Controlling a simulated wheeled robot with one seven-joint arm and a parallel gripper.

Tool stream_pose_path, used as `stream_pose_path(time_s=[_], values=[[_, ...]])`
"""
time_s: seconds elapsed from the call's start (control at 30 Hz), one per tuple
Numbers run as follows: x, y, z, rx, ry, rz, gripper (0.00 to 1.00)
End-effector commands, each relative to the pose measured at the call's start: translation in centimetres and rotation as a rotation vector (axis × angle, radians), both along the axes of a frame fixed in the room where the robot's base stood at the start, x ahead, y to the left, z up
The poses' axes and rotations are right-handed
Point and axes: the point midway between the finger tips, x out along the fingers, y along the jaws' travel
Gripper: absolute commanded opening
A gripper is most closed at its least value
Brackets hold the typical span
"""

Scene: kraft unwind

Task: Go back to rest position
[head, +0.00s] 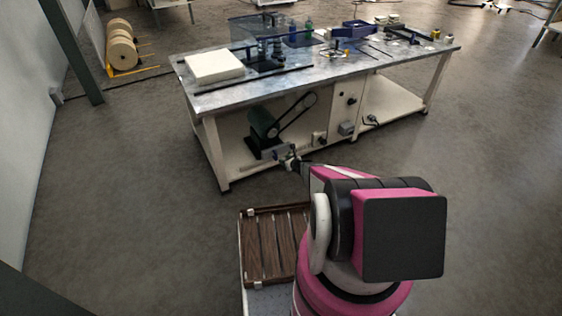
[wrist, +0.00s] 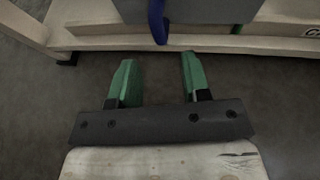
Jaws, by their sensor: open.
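My gripper (wrist: 157,80) shows in the wrist view with its two green fingers apart and nothing between them. Beyond the fingers is the lower edge of a pale frame. In the head view my pink and black arm reaches forward, and the gripper end (head: 290,160) is small there, in front of the workbench's lower side. Whether it touches the bench cannot be told from this view.
A workbench (head: 215,101) with tools and a white block (head: 213,66) on top stands ahead. A green motor with a belt (head: 264,126) sits beneath it. A slatted wooden tray (head: 265,245) is beside my arm. Rolls (head: 121,50) stand back left. Floor at left and right is clear.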

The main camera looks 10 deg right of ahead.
Motion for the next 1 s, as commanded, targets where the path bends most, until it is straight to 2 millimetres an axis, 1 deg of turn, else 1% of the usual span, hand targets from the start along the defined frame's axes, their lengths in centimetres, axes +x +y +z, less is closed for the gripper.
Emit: stream_pose_path(time_s=[0.03,0.17,0.63,0.73,0.77,0.87,0.97,1.0], values=[[-0.6,-0.3,0.4,0.000,0.000,0.001,0.43],[-1.1,-0.8,0.8,0.000,0.000,0.005,0.43],[-1.1,-0.8,0.9,0.000,0.000,0.005,0.43],[-1.3,-0.6,1.4,-0.012,-0.007,0.021,0.43],[-1.4,-0.4,1.8,-0.023,-0.013,0.035,0.43],[-2.3,0.8,4.1,-0.095,-0.045,0.118,0.43],[-3.8,2.5,7.6,-0.212,-0.102,0.261,0.43],[-4.6,3.3,9.2,-0.270,-0.128,0.330,0.43]])
